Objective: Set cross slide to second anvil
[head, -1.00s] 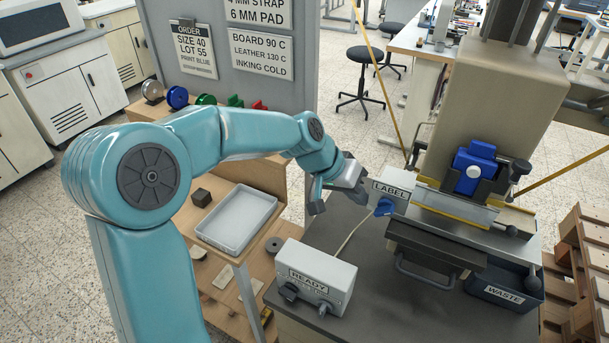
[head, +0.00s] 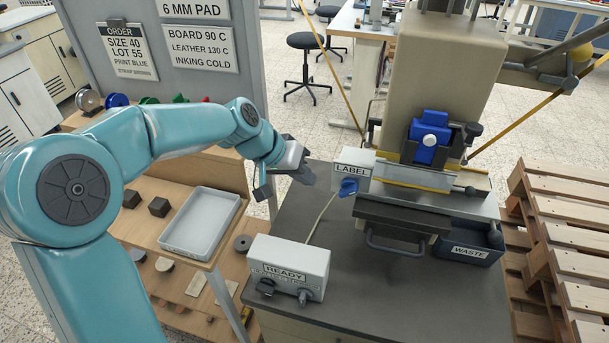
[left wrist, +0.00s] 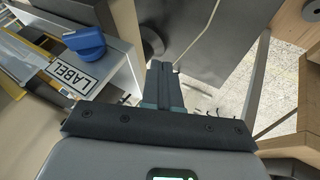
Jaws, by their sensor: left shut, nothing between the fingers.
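The press (head: 425,75) stands at the back right of the bench. A cross slide (head: 415,176) with a yellow edge runs across its front, under a blue block (head: 429,137). A white box marked LABEL (head: 352,165) with a blue knob (head: 348,187) sits at the left end of the slide. The box (left wrist: 75,77) and knob (left wrist: 85,42) also show upper left in the left wrist view. My left gripper (head: 304,175) is shut and empty, left of the LABEL box and apart from it. Its fingers (left wrist: 163,85) touch nothing. My right gripper is out of view.
A white READY box (head: 290,265) with dark knobs stands on the grey bench top (head: 375,300). A cable runs from it towards the LABEL box. A dark WASTE bin (head: 470,247) hangs at the press's right. A grey tray (head: 200,222) lies left. Pallets (head: 565,240) stand right.

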